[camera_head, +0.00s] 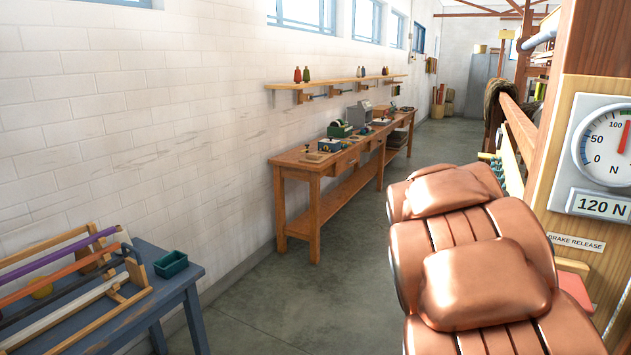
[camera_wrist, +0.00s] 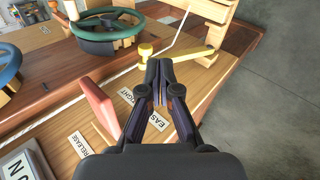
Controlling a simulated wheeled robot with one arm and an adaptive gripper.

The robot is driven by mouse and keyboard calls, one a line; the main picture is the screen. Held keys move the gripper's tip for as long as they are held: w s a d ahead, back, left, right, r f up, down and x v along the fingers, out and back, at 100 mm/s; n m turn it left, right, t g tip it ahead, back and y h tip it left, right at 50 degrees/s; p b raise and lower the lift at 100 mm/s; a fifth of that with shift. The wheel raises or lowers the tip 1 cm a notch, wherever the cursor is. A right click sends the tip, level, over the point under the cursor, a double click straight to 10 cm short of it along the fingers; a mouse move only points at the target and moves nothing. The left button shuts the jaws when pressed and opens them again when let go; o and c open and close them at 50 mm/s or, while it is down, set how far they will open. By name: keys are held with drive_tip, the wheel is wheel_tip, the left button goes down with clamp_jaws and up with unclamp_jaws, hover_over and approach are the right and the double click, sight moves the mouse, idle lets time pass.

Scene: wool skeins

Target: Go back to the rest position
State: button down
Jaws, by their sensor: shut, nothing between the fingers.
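In the wrist view my gripper (camera_wrist: 159,73) is shut, with its dark fingertips together and nothing between them. It hangs over a wooden panel (camera_wrist: 120,95) with small printed labels. I cannot tell whether the fingertips touch either one. In the head view my copper-coloured arm fills the lower right, and the gripper is out of sight.
In the head view a force gauge (camera_head: 607,150) reading 120 N sits on a wooden post at right. A blue table (camera_head: 178,280) with coloured rods stands at lower left. A long wooden workbench (camera_head: 318,168) runs along the wall. The grey floor (camera_head: 330,300) between is clear.

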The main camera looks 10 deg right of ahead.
drive_tip(key=s+a+f+n+t+y+p, duration=0.1)
drive_tip(key=s+a, duration=0.3)
drive_tip(key=a, duration=0.5)
drive_tip(key=s+a+f+n+t+y+p, duration=0.1)
drive_tip(key=s+a+n+y, duration=0.2)
drive_tip(key=a, duration=0.7)
drive_tip(key=s+a+f+n+y+p, duration=0.1)
drive_tip(key=s+a, duration=0.4)
drive_tip(key=a, duration=0.5)
drive_tip(key=shift+s+f+n+t+y+p, duration=0.15)
drive_tip(key=shift+s+n+t+y+p, duration=0.25)
drive_tip(key=shift+n+y, duration=0.55)
